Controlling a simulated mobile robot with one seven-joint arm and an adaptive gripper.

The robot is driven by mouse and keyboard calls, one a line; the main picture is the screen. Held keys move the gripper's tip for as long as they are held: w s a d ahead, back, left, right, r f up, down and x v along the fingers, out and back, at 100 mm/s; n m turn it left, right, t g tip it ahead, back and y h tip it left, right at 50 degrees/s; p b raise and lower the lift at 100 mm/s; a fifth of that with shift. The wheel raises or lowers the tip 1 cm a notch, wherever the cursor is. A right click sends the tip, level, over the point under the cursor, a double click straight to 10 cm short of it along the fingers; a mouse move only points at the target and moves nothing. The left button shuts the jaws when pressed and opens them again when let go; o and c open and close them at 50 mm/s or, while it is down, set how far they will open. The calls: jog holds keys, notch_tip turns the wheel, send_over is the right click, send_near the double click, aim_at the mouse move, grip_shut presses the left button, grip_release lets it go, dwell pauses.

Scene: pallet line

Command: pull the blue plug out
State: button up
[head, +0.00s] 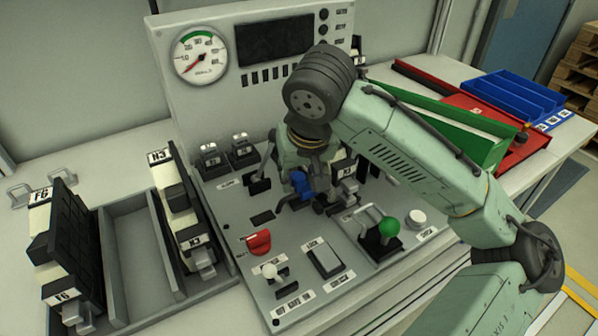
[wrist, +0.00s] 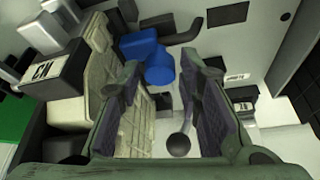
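The blue plug (head: 300,182) is on the sloped grey control panel, partly hidden by my gripper (head: 312,196). In the wrist view the blue plug (wrist: 158,64) shows beyond and between my two fingertips (wrist: 160,80). The fingers are apart, with a gap visible between them and the plug. I cannot tell how far the plug's body reaches between the fingers. The socket under the plug is hidden.
A red switch (head: 259,242), a green-knobbed lever (head: 389,228) and a white-knobbed lever (head: 269,271) stand on the panel near my gripper. A gauge (head: 199,56) is on the upright back. Green, red and blue trays lie at right.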

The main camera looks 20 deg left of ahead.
grip_shut()
dwell(0.5)
jog(key=shift+s+a+p, duration=0.35)
jog(key=shift+s+a, duration=0.8)
jog(key=shift+d, duration=0.1)
jog(key=shift+o, duration=0.9)
grip_release()
jog(key=shift+o, duration=0.9)
jog(key=shift+r, duration=0.1)
